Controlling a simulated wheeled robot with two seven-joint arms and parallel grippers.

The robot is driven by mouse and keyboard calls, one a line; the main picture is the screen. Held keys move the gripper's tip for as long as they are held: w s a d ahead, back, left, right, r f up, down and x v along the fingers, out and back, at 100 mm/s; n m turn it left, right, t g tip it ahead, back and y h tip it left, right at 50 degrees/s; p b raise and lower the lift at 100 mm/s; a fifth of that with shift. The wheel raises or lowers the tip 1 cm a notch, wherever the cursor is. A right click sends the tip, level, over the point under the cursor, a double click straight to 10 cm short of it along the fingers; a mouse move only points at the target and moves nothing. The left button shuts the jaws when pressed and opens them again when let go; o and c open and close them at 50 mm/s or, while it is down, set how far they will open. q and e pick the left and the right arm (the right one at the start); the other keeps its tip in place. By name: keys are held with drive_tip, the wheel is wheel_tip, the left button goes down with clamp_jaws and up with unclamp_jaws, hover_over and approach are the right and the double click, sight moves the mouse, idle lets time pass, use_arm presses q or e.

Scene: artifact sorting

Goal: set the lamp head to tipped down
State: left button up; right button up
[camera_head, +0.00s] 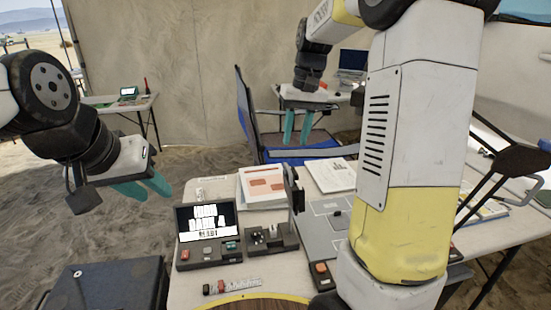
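A black jointed frame with a flat dark head (516,157) stands at the right edge of the table; it looks like the lamp, but I cannot be sure. My own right arm hides part of that area. My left gripper (145,188) hangs beyond the table's left edge, with its teal fingers apart and nothing between them. My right gripper (297,128) points down above the far side of the table, near the blue chair in the picture. Its teal fingers are apart and empty. Both grippers are well away from the dark head.
The table (190,292) holds a small screen console (208,236), a dark switch box (270,240), a thin dark upright piece (293,188), and papers (262,186). A blue chair (250,115) stands behind. A dark case (108,284) is at the lower left.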

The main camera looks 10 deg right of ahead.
sight(288, 167)
drive_tip(key=shift+g, duration=0.3)
drive_tip(key=f, duration=0.3)
drive_tip(key=w+f, duration=0.1)
drive_tip(key=f, duration=0.2)
drive_tip(key=w+a+f, duration=0.1)
drive_tip(key=f, duration=0.2)
drive_tip(key=shift+w+a+f, duration=0.1)
drive_tip(key=shift+f, duration=0.05)
clamp_jaws()
idle(1.0)
